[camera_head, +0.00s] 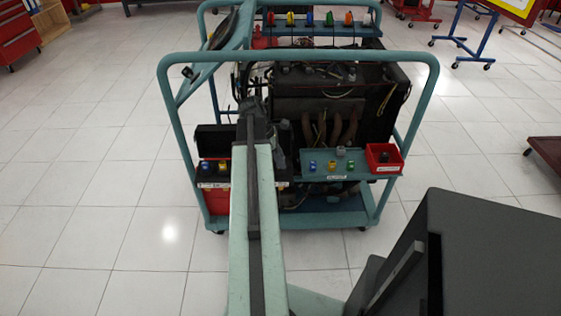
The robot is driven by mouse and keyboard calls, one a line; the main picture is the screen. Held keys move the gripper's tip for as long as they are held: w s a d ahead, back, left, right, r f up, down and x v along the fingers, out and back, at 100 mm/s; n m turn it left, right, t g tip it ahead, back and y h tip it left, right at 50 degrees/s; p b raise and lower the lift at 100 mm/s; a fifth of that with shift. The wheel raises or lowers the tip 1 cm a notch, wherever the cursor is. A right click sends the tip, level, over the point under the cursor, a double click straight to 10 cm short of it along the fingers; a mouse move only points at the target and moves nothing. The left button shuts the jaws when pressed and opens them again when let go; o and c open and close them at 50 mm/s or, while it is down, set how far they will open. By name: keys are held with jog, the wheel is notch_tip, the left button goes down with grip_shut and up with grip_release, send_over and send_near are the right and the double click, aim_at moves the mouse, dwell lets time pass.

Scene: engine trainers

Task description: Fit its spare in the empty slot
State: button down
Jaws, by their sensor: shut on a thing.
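My arm reaches from the bottom of the view to the engine trainer. My gripper (280,148) shows only in part as a dark grey shape beside the arm's far end. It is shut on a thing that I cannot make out. A black box (213,137) with an open lid stands left of the arm. A blue part (205,166) and a yellow part (222,165) sit in its row, and the arm hides the row's right side. A teal shelf (313,178) right of the arm bears small blue and yellow parts and a grey part (341,151). I cannot make out an empty slot.
A red bin (386,168) with a dark piece in it sits at the shelf's right end. The trainer's teal tube frame (420,100) surrounds the dark engine. A rear shelf (318,30) bears several coloured parts.

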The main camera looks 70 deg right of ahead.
jog(key=shift+f+b, duration=0.4)
jog(key=shift+f, duration=0.05)
jog(key=c, duration=1.1)
grip_release()
jog(key=shift+r, duration=0.15)
notch_tip(320, 180, up, 7)
jog(key=p, duration=0.7)
jog(key=shift+w, duration=0.15)
